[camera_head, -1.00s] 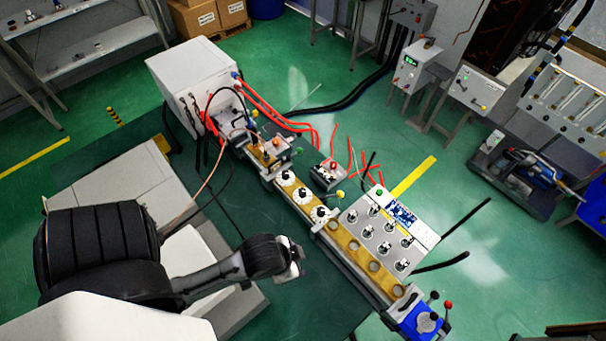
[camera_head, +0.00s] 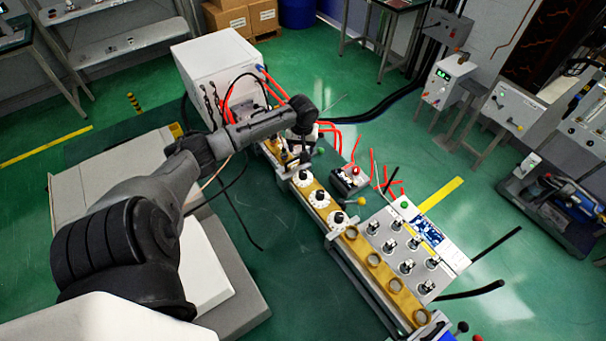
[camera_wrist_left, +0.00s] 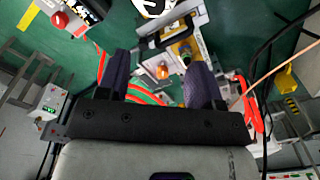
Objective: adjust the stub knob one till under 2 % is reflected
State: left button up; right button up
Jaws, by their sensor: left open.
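Three stub knobs, black on white dials, stand in a row on the brass waveguide: an upper (camera_head: 303,178), a middle (camera_head: 320,197) and a lower one (camera_head: 338,217). I cannot tell which is stub knob one. My left gripper (camera_head: 299,146) is over the waveguide, just beyond the upper knob; its fingers are mostly hidden by the wrist in the head view. In the left wrist view the gripper (camera_wrist_left: 158,68) is open and empty, its dark fingers apart. A white dial (camera_wrist_left: 152,6) is cut off at the top edge there. My right gripper is not in view.
A white generator cabinet (camera_head: 218,75) stands at the line's far end. A panel with a blue display (camera_head: 426,231) lies right of the waveguide; its reading is illegible. A green-display box (camera_head: 443,85) stands further right.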

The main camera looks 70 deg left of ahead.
aim_at(303, 172)
pick_arm(q)
jog(key=f+n, duration=0.1)
jog(key=f, duration=0.3)
jog(key=f+n, duration=0.2)
jog(key=f, duration=0.2)
jog(key=d+f+n+b, duration=0.1)
jog(key=f+n, duration=0.1)
jog(key=f, duration=0.2)
jog(key=shift+w+f+h, duration=0.1)
jog(key=shift+f+h, duration=0.2)
jog(key=shift+f, duration=0.6)
jog(key=shift+c, duration=0.3)
jog(key=c, duration=0.9)
jog(key=shift+o, duration=0.2)
